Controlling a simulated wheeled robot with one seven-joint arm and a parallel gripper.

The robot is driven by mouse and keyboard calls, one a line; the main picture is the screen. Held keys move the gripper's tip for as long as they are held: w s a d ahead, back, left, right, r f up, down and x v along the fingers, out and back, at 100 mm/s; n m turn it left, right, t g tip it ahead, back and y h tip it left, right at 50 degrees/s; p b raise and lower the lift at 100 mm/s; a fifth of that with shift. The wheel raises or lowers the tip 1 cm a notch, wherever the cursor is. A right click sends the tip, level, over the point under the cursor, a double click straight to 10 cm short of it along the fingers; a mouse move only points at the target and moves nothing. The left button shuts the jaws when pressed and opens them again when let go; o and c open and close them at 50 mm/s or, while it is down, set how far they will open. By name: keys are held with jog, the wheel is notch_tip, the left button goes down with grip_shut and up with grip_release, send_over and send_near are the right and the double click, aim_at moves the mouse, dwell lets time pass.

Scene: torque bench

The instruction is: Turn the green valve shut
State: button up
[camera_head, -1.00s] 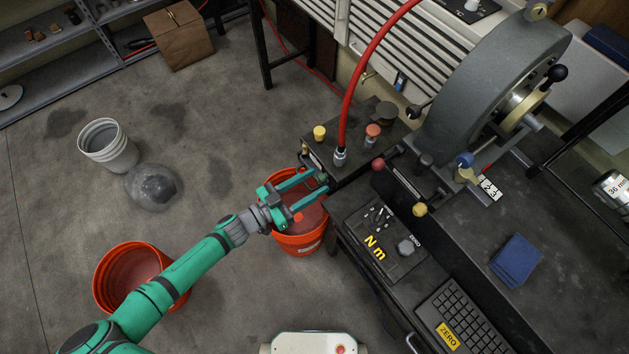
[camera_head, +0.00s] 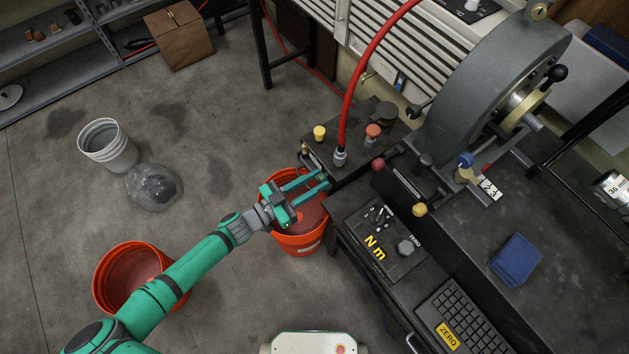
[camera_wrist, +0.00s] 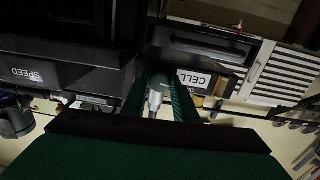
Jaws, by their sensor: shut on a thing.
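My gripper (camera_head: 325,179) reaches from the lower left to the left end of the dark bench block, above an orange bucket. Its two long teal fingers are shut on the green valve (camera_head: 321,178), a small part mostly hidden between the fingertips in the head view. In the wrist view, a grey-green rounded piece (camera_wrist: 155,92), which looks like the valve, stands between the fingers. How far the valve is turned cannot be told.
The orange bucket (camera_head: 298,241) stands just under my gripper. A red hose (camera_head: 352,95) rises from the block near yellow (camera_head: 319,132) and orange (camera_head: 373,131) knobs. The bench with the keypad (camera_head: 463,318) lies to the right.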

jog(key=m, duration=1.2)
jog(key=shift+y, duration=0.3)
jog(key=shift+m, duration=1.9)
jog(key=o, duration=1.1)
jog(key=shift+c, duration=0.2)
jog(key=v, duration=1.1)
